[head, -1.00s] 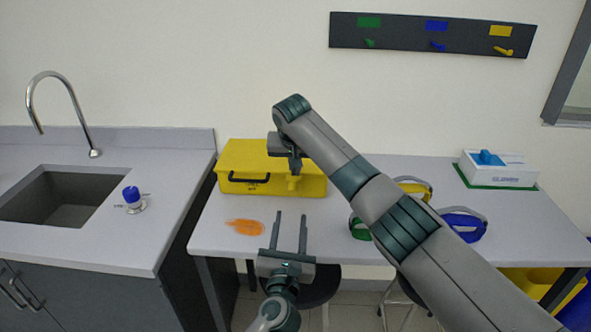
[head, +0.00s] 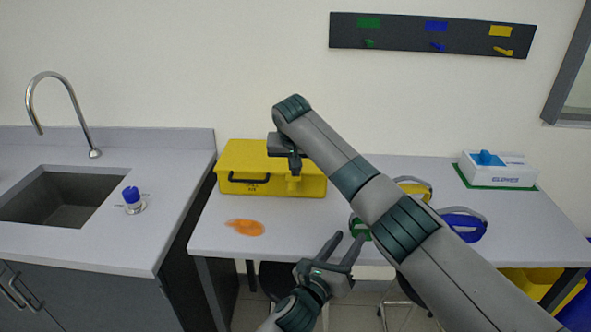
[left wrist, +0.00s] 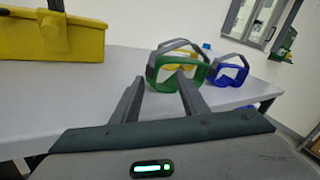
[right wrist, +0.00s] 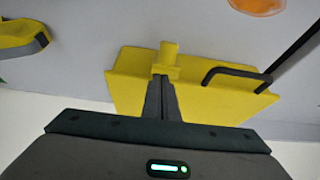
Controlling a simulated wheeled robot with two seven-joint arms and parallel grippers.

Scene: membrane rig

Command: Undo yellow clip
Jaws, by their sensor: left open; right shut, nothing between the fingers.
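The yellow box (head: 240,163) stands at the back left of the bench. The yellow clip (head: 293,185) is on its front, right of the black handle; it also shows in the right wrist view (right wrist: 169,52) and in the left wrist view. My right gripper (head: 294,171) is shut and empty, its fingertips right at the clip. In the right wrist view its fingers (right wrist: 161,80) meet the clip's base; I cannot tell whether they touch. My left gripper (head: 348,240) is open and empty at the bench's front edge, its fingers toward the green goggles (left wrist: 202,73).
Blue goggles (head: 465,226) and yellow goggles (head: 415,187) lie on the right of the bench, partly behind my right arm. An orange spill (head: 245,227) lies before the box. A white glove box (head: 498,172) stands far right. A sink (head: 62,195) is at left.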

